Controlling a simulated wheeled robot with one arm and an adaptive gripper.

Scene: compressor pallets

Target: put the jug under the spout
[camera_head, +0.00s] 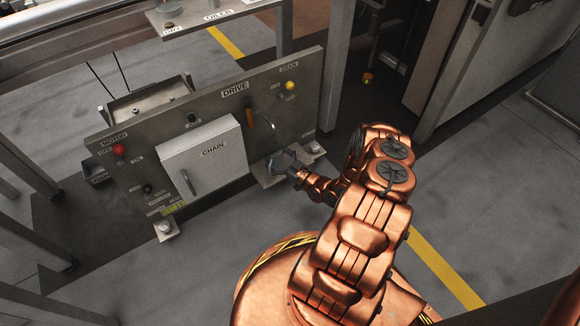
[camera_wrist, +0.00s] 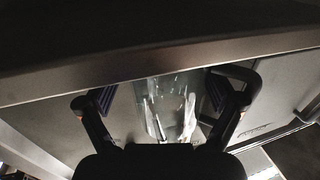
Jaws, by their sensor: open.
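A clear, glass-like vessel, which looks like the jug (camera_wrist: 172,110), stands between the two dark fingers of my gripper (camera_wrist: 164,98) in the wrist view. The fingers are spread with a gap on each side of it. In the head view my gripper (camera_head: 284,161) is low in front of the panel's right part, just above a small ledge (camera_head: 268,182). The jug cannot be made out clearly there behind my gripper. The thin curved spout (camera_head: 271,124) comes out of the panel above my gripper. I cannot tell whether the jug is directly under it.
The grey DRIVE panel (camera_head: 262,92) carries a white CHAIN cover (camera_head: 203,158), a red button (camera_head: 118,149), a yellow knob (camera_head: 290,85) and an orange handle (camera_head: 249,118). A metal post (camera_head: 333,70) stands right of the panel.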

